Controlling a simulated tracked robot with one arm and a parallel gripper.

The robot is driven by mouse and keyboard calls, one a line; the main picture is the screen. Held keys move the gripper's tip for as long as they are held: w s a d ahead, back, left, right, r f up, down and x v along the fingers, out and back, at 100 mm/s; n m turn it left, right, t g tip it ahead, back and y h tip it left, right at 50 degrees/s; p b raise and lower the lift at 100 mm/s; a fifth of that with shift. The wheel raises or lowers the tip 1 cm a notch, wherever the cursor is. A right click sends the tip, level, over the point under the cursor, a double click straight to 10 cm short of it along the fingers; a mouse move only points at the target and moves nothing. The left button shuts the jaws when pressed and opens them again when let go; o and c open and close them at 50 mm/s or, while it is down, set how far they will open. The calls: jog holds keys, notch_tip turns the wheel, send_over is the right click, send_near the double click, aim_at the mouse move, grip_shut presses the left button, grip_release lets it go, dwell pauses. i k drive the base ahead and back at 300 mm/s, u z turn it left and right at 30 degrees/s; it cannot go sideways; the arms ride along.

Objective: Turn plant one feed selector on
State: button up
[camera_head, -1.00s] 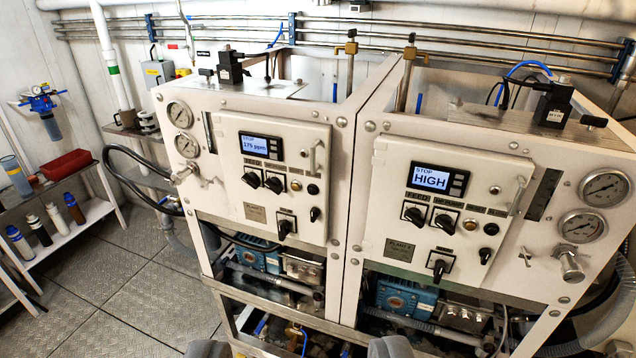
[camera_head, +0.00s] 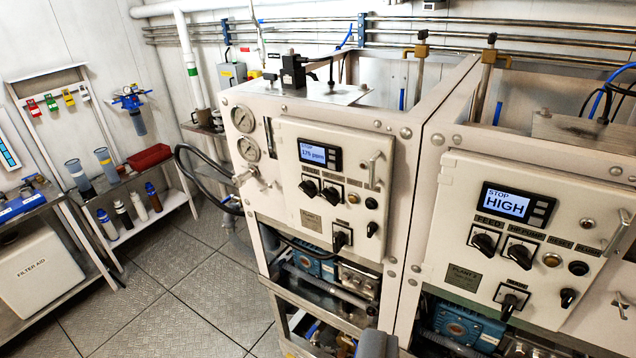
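Two white plant cabinets stand side by side. The right cabinet's label (camera_head: 463,277) looks like "PLANT 2". The left cabinet (camera_head: 330,130) has a small label I cannot read. Its display (camera_head: 320,154) shows STOP and 175 ppm. Below the display, the left cabinet's feed selector (camera_head: 309,187) is a black rotary knob, tilted, beside a similar knob (camera_head: 332,193). The right display (camera_head: 506,203) shows STOP and HIGH. A grey tip of my gripper (camera_head: 376,343) shows at the bottom edge, below and well away from the feed selector. The rest of my gripper is out of frame.
Pressure gauges (camera_head: 243,118) and a black hose (camera_head: 195,155) sit at the left cabinet's left side. Shelves with bottles and a red tray (camera_head: 150,157) stand at the left. The checker-plate floor (camera_head: 190,265) between is clear. A white filter aid box (camera_head: 45,270) is at far left.

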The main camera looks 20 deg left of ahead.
aim_at(308, 187)
jog(key=i, duration=0.85)
jog(key=u, duration=0.05)
